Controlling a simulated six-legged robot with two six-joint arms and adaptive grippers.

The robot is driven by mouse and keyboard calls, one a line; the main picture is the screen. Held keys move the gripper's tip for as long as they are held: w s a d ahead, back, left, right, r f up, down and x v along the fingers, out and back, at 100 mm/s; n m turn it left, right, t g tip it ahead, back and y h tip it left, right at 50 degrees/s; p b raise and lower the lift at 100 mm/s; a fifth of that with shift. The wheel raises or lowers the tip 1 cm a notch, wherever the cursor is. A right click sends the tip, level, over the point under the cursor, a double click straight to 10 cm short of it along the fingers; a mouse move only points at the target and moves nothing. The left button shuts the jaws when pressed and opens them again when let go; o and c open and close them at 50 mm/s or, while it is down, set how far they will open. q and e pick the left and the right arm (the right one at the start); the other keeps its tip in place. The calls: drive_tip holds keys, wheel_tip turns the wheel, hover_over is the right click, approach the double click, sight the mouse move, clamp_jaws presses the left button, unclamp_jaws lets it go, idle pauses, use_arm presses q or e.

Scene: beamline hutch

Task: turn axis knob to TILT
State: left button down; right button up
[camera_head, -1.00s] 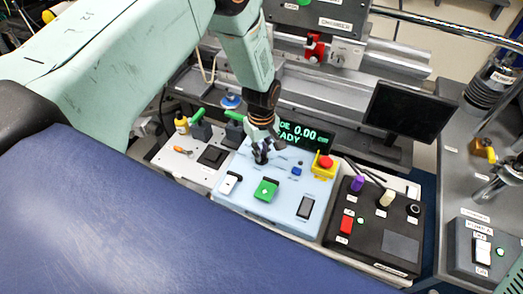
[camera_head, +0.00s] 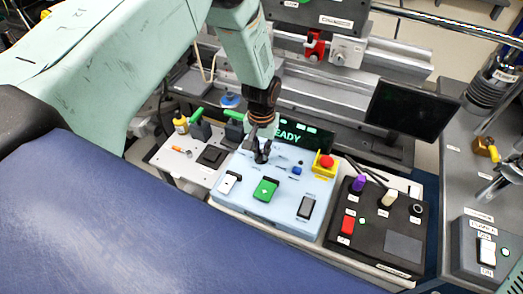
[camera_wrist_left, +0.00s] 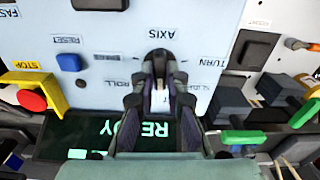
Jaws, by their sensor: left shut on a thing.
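The black axis knob (camera_wrist_left: 159,57) stands on a light blue control panel (camera_head: 240,194), beside the AXIS label in the left wrist view. My left gripper (camera_wrist_left: 160,88) reaches over the panel from its display side, and its dark fingers are shut on the knob. In the head view the gripper (camera_head: 262,149) comes down at the panel's far edge. ROLL and TURN labels show around the knob, upside down in the wrist view. The fingers cover part of the knob and its surroundings, so I cannot tell which label it points to. The display (camera_head: 301,137) shows READY in green.
A red stop button (camera_head: 326,162) on a yellow base, a blue button (camera_head: 296,170) and a green switch (camera_head: 266,189) share the panel. Green-handled parts (camera_head: 197,116) stand close by on the left. A black control box (camera_head: 375,235) is on the right.

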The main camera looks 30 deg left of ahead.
use_arm(q)
drive_tip(key=shift+w+r+m, duration=0.1)
drive_tip(key=shift+w+m, duration=0.05)
drive_tip(key=shift+m, duration=1)
drive_tip(key=shift+w+r+m, duration=0.1)
drive_tip(key=shift+m, duration=1.05)
drive_tip(key=c, duration=1.7)
unclamp_jaws()
drive_tip(key=o, duration=0.3)
drive_tip(key=shift+s, duration=0.25)
drive_tip(key=shift+o, duration=0.2)
drive_tip(key=shift+f, duration=0.1)
wheel_tip(320, 180, up, 12)
